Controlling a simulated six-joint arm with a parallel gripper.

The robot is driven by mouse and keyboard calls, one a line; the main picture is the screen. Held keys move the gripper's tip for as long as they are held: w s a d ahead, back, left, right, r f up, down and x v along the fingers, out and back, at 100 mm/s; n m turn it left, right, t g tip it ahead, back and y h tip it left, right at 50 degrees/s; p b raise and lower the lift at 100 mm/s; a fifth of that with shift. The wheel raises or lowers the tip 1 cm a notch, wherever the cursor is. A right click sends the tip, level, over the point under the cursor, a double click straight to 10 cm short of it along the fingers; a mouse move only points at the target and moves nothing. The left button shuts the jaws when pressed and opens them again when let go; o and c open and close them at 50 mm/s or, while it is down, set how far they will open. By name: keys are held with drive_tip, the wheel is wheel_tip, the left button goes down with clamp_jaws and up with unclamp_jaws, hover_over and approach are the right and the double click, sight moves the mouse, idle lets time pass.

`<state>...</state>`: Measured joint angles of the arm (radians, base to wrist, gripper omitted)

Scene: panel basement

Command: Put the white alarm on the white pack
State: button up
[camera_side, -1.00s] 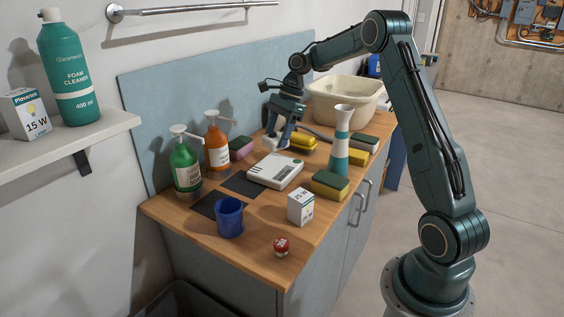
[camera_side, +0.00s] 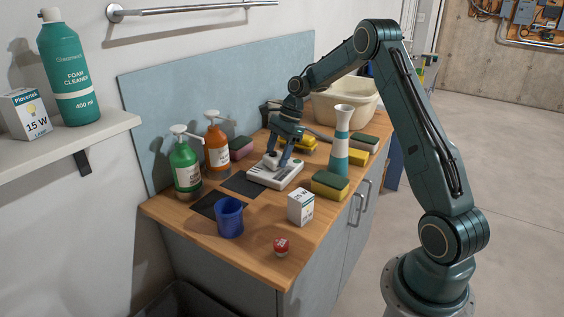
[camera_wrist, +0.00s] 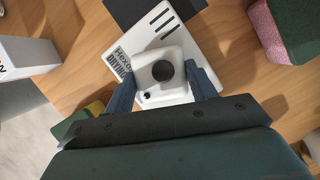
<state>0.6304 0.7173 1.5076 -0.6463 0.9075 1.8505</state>
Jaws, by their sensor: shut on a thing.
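The white alarm (camera_wrist: 148,55), a small rounded white block with a black disc on its face, is between the fingers of my gripper (camera_wrist: 164,84). My gripper is shut on it. The white pack (camera_wrist: 170,22), flat with dark slots and printed text, lies on the table beneath the alarm. In the side view, my gripper (camera_side: 279,153) is over the left part of the white pack (camera_side: 287,178), with the alarm (camera_side: 270,160) low over its top. I cannot tell whether the alarm touches the pack.
A green bottle (camera_side: 186,166) and an orange bottle (camera_side: 217,149) stand to the left. A blue cup (camera_side: 229,218), white lamp box (camera_side: 300,207) and red-and-white item (camera_side: 281,246) are in front. Sponges (camera_side: 330,186) and a teal-white vase (camera_side: 342,145) stand right.

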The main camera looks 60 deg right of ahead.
drive_tip(key=shift+f, duration=0.1)
drive_tip(key=o, duration=1.1)
drive_tip(key=shift+c, duration=0.2)
drive_tip(key=v, duration=1.2)
drive_tip(key=shift+s, duration=0.1)
